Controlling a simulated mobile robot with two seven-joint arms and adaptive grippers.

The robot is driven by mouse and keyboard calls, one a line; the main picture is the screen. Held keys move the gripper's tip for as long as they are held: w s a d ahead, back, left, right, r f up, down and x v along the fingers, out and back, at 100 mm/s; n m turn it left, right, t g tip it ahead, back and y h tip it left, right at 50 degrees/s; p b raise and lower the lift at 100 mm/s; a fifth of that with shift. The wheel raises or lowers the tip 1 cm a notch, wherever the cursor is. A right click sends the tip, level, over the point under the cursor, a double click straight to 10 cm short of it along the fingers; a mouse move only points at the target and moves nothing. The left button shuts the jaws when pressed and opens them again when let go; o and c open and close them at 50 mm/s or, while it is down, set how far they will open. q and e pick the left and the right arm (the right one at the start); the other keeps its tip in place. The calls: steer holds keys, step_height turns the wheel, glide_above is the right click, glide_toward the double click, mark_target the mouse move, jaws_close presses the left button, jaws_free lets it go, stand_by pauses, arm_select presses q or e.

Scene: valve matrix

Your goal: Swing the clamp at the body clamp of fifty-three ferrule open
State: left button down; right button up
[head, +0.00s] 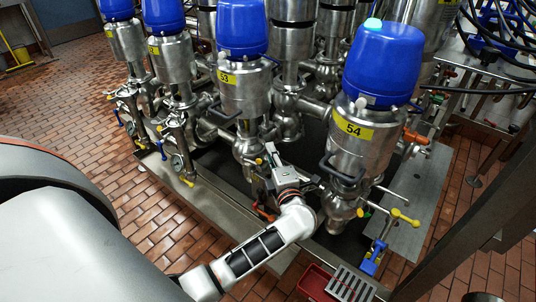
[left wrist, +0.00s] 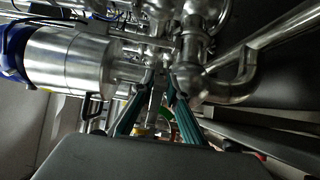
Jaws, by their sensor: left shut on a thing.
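The valve marked 53 (head: 243,90) stands upright with a blue cap, in the middle of the head view. My left gripper (head: 266,158) is at the lower steel body of this valve, just below its cylinder. In the left wrist view its two green fingers (left wrist: 160,80) close in on a small part between the steel cylinder (left wrist: 70,57) and the round pipe bodies. The gripper is shut on what appears to be the body clamp's end. The clamp is mostly hidden by the fingers, and I cannot tell its opening angle. My right gripper is not in view.
Valve 54 (head: 358,135) stands close to the right of my gripper, with a dark handle at its side. Other blue-capped valves stand to the left. A yellow-handled fitting (head: 405,216) and a red bin (head: 316,283) are at the lower right. Brick floor (head: 130,190) is free at left.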

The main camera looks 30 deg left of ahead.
arm_select(q)
steer(key=shift+w+d+r, duration=0.1)
steer(key=shift+w+d, duration=0.15)
steer(key=shift+w, duration=0.25)
steer(key=c, duration=2)
jaws_free()
steer(key=shift+w+d, duration=0.1)
steer(key=shift+w, duration=0.05)
steer(key=shift+o, duration=0.2)
